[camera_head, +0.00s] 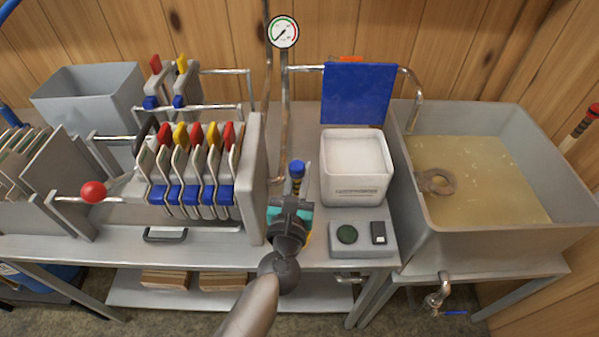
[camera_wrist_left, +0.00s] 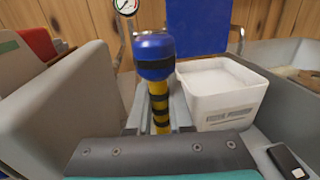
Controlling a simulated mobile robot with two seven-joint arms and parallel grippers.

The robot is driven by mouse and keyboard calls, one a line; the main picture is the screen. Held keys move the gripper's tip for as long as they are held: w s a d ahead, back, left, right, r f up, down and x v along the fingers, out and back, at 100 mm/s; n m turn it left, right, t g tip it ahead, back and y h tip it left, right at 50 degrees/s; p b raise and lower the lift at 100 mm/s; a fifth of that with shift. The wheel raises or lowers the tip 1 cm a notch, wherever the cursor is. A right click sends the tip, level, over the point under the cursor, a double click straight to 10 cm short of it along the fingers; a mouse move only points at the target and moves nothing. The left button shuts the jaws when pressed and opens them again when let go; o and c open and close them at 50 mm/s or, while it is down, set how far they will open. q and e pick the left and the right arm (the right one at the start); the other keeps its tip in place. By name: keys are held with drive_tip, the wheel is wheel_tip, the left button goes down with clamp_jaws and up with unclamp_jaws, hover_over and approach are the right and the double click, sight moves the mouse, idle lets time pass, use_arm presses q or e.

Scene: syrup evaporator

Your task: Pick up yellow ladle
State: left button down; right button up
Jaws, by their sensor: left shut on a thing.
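The yellow ladle (camera_head: 297,170) stands roughly upright between the grey plate press and the white box; its blue-capped end shows above my gripper. In the left wrist view the ladle's handle (camera_wrist_left: 161,105) is yellow with black bands under a blue cap. My left gripper (camera_head: 290,212) is shut on the handle. The ladle's lower part is mostly hidden behind my gripper and arm. My right gripper is not in view.
The filter press (camera_head: 255,180) stands close on the left. The white box (camera_head: 355,180) with its raised blue lid (camera_head: 357,93) and a scale (camera_head: 362,240) are close on the right. A grey basin (camera_head: 500,238) of amber liquid lies further right, with a banded rod (camera_head: 588,122) beyond.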

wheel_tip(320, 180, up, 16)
drive_tip(key=p, duration=1.5)
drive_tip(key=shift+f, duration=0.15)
